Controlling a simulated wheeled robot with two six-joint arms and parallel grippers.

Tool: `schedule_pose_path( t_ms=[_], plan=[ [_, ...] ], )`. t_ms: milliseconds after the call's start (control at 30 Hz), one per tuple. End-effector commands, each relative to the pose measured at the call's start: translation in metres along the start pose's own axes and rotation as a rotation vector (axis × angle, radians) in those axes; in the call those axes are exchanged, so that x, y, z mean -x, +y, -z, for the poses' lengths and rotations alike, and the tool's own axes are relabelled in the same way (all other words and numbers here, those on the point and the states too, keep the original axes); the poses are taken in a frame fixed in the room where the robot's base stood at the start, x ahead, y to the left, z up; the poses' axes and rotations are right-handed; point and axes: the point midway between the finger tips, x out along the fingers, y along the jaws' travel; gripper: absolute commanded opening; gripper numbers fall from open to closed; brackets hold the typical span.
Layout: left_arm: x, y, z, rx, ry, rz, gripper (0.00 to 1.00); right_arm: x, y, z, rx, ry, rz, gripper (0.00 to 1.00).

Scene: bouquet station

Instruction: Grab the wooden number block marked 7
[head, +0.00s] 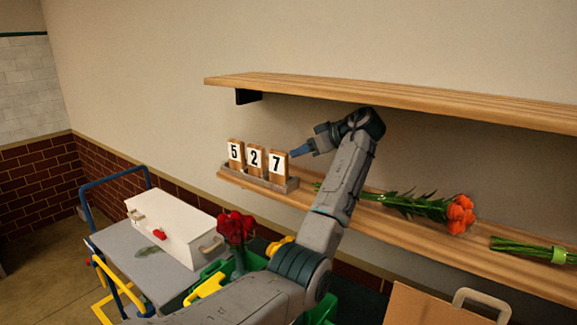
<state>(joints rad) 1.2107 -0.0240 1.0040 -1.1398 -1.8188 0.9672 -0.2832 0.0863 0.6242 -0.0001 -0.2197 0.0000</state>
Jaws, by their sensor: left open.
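The wooden number block marked 7 (277,163) stands upright at the right end of a row in a small grey holder (262,181) on the lower shelf. The block marked 2 (255,159) is in the middle and the block marked 5 (236,152) is at the left. My left gripper (297,152) is open, just right of the 7 block and pointing left at it. Its fingertips are small here, and I cannot tell whether they touch the block. My right gripper is not in view.
An upper shelf (400,97) runs above the arm. Orange flowers (459,214) and green stems (525,248) lie on the lower shelf (400,230) to the right. Below are a cart with a white box (172,228) and red flowers (236,227).

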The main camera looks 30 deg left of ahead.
Motion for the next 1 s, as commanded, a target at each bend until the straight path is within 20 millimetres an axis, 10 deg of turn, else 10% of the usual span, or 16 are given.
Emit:
schedule_pose_path(
  t_ms=[467,1000],
  plan=[
    [-0.051,0.001,0.003,-0.001,0.000,-0.001,0.44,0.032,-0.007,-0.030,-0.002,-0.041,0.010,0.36],
    [-0.102,0.009,0.011,-0.003,-0.001,-0.001,0.44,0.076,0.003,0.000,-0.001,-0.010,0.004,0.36]
  ],
)
